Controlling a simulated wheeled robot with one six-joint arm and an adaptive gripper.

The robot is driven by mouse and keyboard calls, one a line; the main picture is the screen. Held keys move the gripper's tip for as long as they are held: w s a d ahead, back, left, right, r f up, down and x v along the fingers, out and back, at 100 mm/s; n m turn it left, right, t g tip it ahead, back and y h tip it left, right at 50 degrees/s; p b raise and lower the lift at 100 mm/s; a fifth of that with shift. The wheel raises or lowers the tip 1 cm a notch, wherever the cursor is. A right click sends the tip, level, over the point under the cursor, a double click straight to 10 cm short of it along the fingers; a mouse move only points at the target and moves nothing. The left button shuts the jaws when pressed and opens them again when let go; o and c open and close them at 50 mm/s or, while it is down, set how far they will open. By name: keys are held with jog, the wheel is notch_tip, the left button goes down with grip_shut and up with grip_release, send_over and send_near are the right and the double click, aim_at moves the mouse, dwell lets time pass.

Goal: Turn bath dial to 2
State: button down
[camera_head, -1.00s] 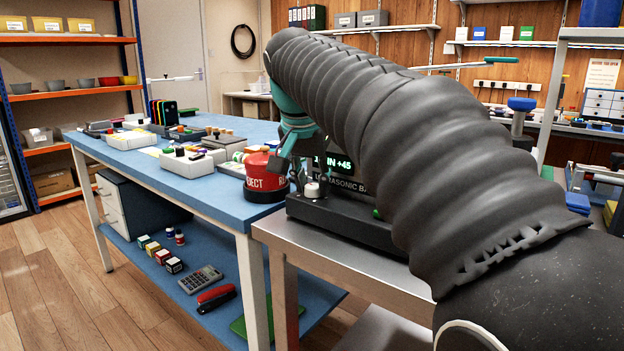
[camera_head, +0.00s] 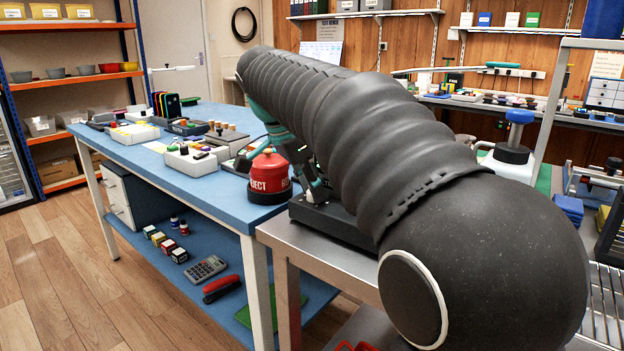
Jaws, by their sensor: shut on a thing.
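The ultrasonic bath (camera_head: 330,226) is a dark box on the metal side table. Only its lower left front shows below my arm; its display and lettering are hidden. My gripper (camera_head: 317,192), dark with teal parts, reaches down to the bath's front left and is shut on the bath dial. The dial itself is covered by the fingers and arm, so I cannot read its setting.
A red reject tin (camera_head: 268,178) stands close left of my gripper on the blue bench (camera_head: 213,182). White trays (camera_head: 192,163) and a phone rack lie farther back. A blue-capped bottle (camera_head: 514,150) stands to the right behind my arm. The floor at left is clear.

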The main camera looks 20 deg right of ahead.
jog(key=shift+m, duration=0.4)
jog(key=c, duration=0.8)
grip_release()
jog(key=shift+a+r, duration=0.1)
jog(key=v, duration=1.1)
jog(key=shift+w+a+r, duration=0.15)
jog(key=shift+r, duration=0.25)
